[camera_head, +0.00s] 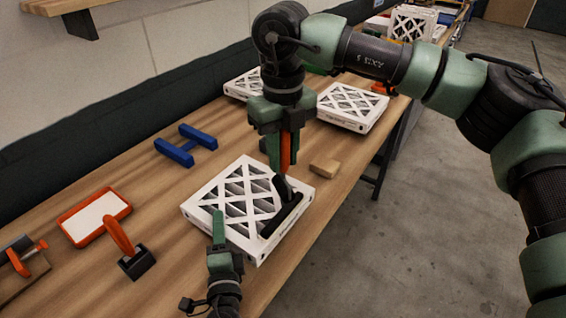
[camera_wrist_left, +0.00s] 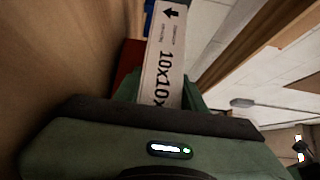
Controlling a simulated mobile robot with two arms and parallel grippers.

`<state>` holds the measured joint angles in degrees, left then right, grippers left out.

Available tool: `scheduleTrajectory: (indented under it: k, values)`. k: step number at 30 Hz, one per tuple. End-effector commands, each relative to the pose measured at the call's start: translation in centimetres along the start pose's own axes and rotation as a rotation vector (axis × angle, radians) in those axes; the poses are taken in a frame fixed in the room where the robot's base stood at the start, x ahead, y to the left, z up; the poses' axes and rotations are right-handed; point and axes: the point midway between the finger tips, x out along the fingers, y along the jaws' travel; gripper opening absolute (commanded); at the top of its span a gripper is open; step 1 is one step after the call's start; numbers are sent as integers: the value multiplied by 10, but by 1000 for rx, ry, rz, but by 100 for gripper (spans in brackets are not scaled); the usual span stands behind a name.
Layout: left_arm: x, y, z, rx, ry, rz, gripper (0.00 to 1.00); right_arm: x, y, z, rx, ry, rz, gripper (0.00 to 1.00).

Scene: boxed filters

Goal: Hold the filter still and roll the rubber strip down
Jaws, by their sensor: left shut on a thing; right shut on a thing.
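A white-framed filter (camera_head: 208,192) with a lattice face lies flat on the wooden bench. My left gripper (camera_head: 219,228) is shut on its near edge; the left wrist view shows the filter's printed side (camera_wrist_left: 168,60) between the fingers. My right gripper (camera_head: 284,158) points down over the filter's right part. It is shut on a roller tool (camera_head: 284,188) with an orange handle and a black lower end. A black bar (camera_head: 281,216) lies along the filter's right edge under the tool. I cannot tell how much of it is roller and how much is rubber strip.
A wooden block (camera_head: 325,167) sits just beyond the filter. Another filter (camera_head: 352,106) lies farther back. The bench edge is close on the right.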

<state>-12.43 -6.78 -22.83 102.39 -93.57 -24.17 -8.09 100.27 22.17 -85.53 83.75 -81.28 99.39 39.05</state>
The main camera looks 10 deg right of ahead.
Motion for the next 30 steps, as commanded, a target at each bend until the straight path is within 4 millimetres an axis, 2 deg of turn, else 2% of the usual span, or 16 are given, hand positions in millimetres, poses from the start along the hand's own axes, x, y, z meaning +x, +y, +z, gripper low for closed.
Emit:
scheduleTrajectory:
  k: [5,17,23,30]
  values:
    - [0,1,0,1,-1,2,0,-6,0,0,0,-2,1,0]
    - [0,1,0,1,-1,2,0,-3,0,0,0,0,1,0]
    - [0,1,0,1,-1,2,0,9,0,0,0,1,1,0]
    - [0,1,0,1,-1,2,0,33,0,0,1,0,2,0]
